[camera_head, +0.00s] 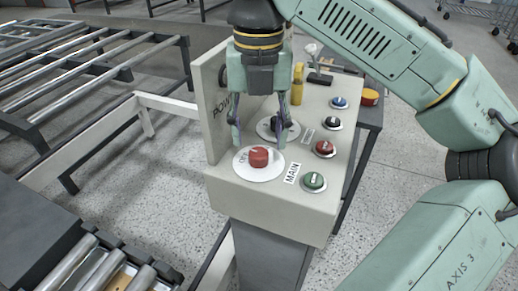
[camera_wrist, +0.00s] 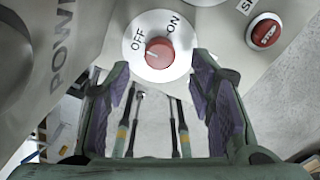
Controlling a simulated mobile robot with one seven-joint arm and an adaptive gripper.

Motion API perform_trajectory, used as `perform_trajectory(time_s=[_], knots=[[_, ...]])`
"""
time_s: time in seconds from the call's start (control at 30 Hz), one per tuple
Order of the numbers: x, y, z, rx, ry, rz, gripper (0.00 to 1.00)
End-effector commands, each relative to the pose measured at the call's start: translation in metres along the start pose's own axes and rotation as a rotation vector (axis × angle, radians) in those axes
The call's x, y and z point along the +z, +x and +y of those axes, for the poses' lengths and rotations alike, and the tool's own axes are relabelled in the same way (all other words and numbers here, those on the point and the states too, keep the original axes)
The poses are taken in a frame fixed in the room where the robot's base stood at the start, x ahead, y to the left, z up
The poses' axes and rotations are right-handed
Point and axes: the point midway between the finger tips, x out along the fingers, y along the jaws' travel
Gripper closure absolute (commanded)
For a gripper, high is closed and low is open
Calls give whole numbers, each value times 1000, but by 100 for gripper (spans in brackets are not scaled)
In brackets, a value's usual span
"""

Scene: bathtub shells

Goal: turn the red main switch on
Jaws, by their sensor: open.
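The red main switch (camera_head: 259,157) is a round knob on a white disc at the near end of the control box top, beside a MAIN label. In the wrist view the red knob (camera_wrist: 159,52) lies just beyond the fingertips, with OFF and ON printed on its disc. A pale mark on the knob shows on the side nearer OFF; its exact angle is hard to read. My gripper (camera_head: 260,131) is open and empty, pointing down, slightly behind and above the knob. In the wrist view its fingers (camera_wrist: 163,72) are spread, with the knob between their directions and apart from them.
A black knob on a white disc (camera_head: 267,133) sits behind the red one, partly hidden by my gripper. A red STOP button (camera_head: 324,148), a green button (camera_head: 314,181), a black button (camera_head: 332,123) and a blue button (camera_head: 339,102) line the right side. An upright POWER panel (camera_head: 217,115) borders the left.

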Motion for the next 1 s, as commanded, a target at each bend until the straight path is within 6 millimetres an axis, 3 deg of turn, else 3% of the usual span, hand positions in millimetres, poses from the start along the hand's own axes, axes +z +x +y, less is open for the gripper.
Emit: perform_trajectory(time_s=[0.1, 0.3, 0.63, 1.0], knots=[[0, 22, 0, 3, -2, 1, 51], [0, 41, 0, 2, -1, 1, 51], [0, 44, 0, 0, 0, -1, 51], [0, 44, 0, 1, 0, -1, 75]])
